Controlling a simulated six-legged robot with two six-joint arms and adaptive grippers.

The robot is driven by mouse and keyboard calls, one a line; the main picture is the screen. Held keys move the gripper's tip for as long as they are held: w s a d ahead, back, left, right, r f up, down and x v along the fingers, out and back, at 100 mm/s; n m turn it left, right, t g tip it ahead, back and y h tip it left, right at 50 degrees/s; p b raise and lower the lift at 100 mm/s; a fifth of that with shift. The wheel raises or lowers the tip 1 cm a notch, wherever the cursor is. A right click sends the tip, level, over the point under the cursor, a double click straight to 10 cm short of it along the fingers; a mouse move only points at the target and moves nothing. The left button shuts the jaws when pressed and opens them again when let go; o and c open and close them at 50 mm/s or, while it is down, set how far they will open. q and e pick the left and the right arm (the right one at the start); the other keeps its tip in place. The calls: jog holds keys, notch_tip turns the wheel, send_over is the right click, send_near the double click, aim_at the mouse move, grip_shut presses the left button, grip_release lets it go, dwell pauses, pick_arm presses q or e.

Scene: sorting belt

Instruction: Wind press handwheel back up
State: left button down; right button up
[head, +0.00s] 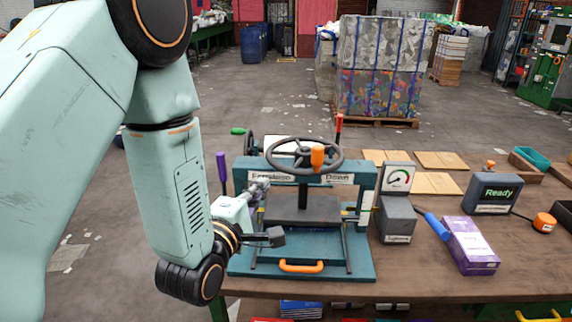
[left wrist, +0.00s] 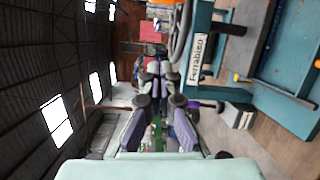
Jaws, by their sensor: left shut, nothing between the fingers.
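The green press (head: 362,182) stands on the brown table, with "Down" on its crossbar. Its dark handwheel (head: 278,166) lies flat above the crossbar and has an orange knob (head: 317,157). In the left wrist view the handwheel (left wrist: 181,36) and the press frame (left wrist: 197,50) show sideways at upper right. My left gripper (head: 262,184) is at the left side of the press, below the wheel's level and apart from the wheel. Its fingers (left wrist: 163,68) are closed together with nothing between them. My right gripper is not in view.
A gauge box (head: 398,178) and grey block (head: 397,220) stand right of the press. Beyond are a purple box (head: 470,245), a blue cylinder (head: 437,226) and a "Ready" display (head: 492,194). A purple handle (head: 222,170) and a red-tipped lever (head: 339,124) rise near the press.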

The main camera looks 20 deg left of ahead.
pick_arm(q)
jog(key=w+d+m+p, duration=0.2)
jog(key=w+d, duration=0.3)
jog(key=w, duration=0.8)
jog(key=shift+h, duration=0.4)
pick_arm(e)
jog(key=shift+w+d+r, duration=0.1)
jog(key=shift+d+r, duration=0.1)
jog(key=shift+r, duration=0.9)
pick_arm(q)
jog(key=shift+s+d+r, duration=0.1)
jog(key=shift+d, duration=0.1)
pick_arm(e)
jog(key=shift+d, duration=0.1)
pick_arm(q)
jog(key=shift+a, duration=0.1)
jog(key=shift+d, duration=0.5)
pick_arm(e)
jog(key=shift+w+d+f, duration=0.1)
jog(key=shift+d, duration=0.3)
